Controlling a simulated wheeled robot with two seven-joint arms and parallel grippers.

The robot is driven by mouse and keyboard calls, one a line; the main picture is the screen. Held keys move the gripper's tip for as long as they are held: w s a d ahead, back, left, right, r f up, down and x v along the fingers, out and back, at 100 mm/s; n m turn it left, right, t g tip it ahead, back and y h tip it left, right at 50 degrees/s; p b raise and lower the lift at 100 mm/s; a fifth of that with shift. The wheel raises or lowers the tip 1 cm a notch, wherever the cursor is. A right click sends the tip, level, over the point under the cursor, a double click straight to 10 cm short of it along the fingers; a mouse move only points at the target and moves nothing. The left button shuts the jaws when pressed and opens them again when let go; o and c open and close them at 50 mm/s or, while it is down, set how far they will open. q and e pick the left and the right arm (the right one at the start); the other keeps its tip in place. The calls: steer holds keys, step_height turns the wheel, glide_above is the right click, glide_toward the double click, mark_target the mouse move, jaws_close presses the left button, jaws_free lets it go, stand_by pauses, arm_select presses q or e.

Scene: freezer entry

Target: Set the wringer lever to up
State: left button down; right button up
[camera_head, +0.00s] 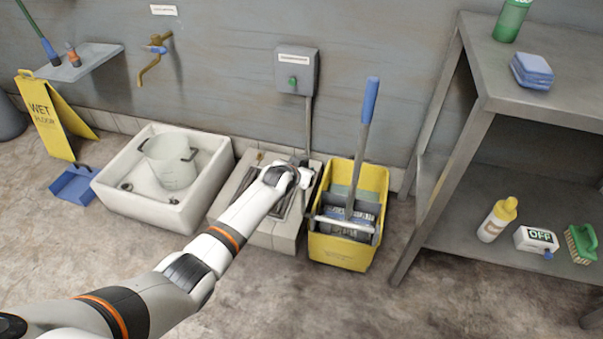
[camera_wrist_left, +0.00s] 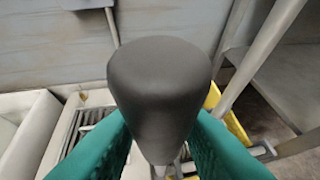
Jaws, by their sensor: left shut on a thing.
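The yellow mop bucket (camera_head: 338,250) stands on the floor right of the stone drain block. Its wringer (camera_head: 345,226) is grey, and a blue-handled mop (camera_head: 368,110) stands in it, slightly tilted. My left gripper (camera_head: 305,178) is at the bucket's left rear side. In the left wrist view its green fingers (camera_wrist_left: 160,145) are shut on a dark grey rounded knob (camera_wrist_left: 158,80), likely the wringer lever's end. The knob stands upright, with only a little of a thin shaft below. In the head view my wrist hides the knob and most of the lever. My right gripper is not in view.
A white basin (camera_head: 150,205) with a clear bucket (camera_head: 170,165) stands to the left. A grey wall box (camera_head: 296,72) with a pipe is behind. A metal shelf unit (camera_head: 445,170) stands right, holding bottles, a brush and a white OFF box (camera_head: 536,240). Front floor is clear.

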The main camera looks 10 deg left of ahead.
arm_select(q)
steer(key=shift+w+r, duration=0.15)
steer(key=c, duration=1.3)
jaws_free()
steer(key=shift+o, duration=1)
steer(key=shift+w, duration=0.1)
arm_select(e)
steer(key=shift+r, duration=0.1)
arm_select(q)
steer(key=p+v, duration=0.5)
steer(key=v, duration=0.7)
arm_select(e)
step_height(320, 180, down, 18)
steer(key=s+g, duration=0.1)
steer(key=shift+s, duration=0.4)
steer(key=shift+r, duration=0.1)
